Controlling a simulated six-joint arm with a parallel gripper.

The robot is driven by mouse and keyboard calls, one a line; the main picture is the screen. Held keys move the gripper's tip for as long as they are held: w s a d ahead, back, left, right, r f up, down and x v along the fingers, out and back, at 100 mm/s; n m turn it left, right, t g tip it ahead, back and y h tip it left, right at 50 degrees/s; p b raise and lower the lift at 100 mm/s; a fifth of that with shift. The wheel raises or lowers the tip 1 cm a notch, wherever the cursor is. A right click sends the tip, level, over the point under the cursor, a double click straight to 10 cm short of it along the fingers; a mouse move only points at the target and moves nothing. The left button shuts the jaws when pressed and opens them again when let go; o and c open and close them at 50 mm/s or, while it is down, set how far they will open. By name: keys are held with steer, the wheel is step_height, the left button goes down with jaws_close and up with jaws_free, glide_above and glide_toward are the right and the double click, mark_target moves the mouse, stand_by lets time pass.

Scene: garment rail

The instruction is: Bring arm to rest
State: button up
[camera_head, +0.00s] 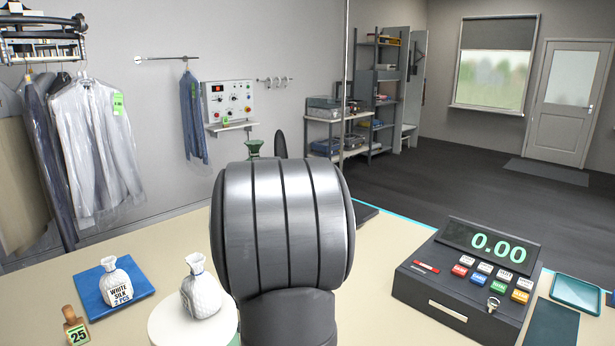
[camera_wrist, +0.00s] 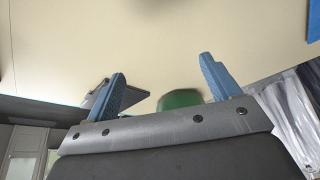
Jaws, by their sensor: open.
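My arm's large grey link fills the middle of the head view and hides the counter behind it. My gripper (camera_wrist: 165,82) shows in the wrist view with two blue fingers set wide apart and nothing between them. The fingers are above the beige counter (camera_wrist: 150,40), with a green rounded thing (camera_wrist: 180,99) beyond the gap. The gripper itself is hidden in the head view.
On the counter (camera_head: 375,290) stand a white sack on a blue mat (camera_head: 92,297), another sack (camera_head: 201,290) on a round white stand (camera_head: 165,325), a number 25 tag (camera_head: 75,328) and a cash register (camera_head: 470,275). Garments (camera_head: 90,150) hang at left.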

steer(key=shift+w+a+r+n, duration=0.1)
steer(key=shift+w+a+n, duration=0.1)
steer(key=shift+a, duration=0.7)
steer(key=shift+w+a+r+n, duration=0.1)
steer(key=shift+w+a+n, duration=0.1)
steer(key=shift+a, duration=0.7)
